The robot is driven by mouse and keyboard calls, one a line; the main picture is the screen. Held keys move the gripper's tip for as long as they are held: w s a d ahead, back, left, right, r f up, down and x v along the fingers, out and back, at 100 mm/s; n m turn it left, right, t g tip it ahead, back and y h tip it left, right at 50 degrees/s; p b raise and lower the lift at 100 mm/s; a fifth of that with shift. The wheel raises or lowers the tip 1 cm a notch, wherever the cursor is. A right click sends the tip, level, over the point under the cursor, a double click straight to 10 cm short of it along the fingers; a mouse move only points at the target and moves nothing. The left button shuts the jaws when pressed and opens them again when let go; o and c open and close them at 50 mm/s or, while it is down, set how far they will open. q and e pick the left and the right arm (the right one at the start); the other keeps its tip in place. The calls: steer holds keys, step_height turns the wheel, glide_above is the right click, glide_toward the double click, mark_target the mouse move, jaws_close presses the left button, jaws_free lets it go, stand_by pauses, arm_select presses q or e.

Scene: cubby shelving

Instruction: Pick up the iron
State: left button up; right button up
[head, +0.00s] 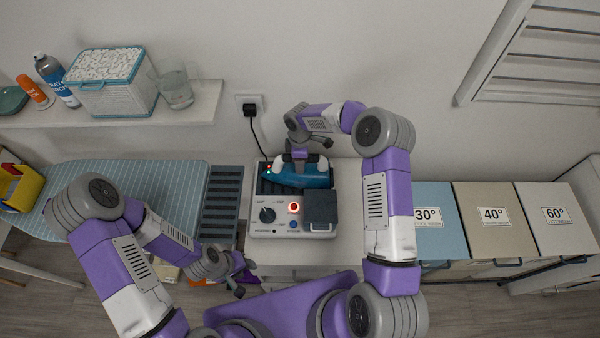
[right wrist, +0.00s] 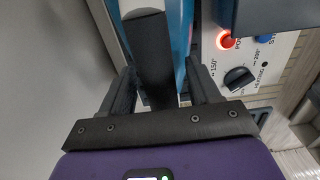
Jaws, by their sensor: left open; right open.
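The iron is teal with a dark handle and sits on the dark grooved rest of a white control station (head: 262,217); its body (head: 297,179) shows in the head view. My right gripper (head: 300,164) is over the iron, partly hidden by my right wrist. In the right wrist view, the dark handle (right wrist: 151,50) lies between the two open fingers of that gripper (right wrist: 161,88), with the teal body (right wrist: 179,22) beyond. Whether the fingers touch the handle cannot be told. My left gripper (head: 241,281) is open and empty, low in front of the station.
The station has a lit red button (head: 294,208), a knob (head: 267,215) and a dark box (head: 320,207). A cord runs to the wall plug (head: 250,107). A striped ironing board (head: 180,190) is left; labelled bins (head: 484,215) are right. A shelf (head: 205,103) hangs above left.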

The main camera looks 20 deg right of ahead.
steer(key=shift+f, duration=0.1)
stand_by(0.3)
steer(key=c, duration=1)
steer(key=shift+c, duration=0.6)
steer(key=shift+r, duration=0.2)
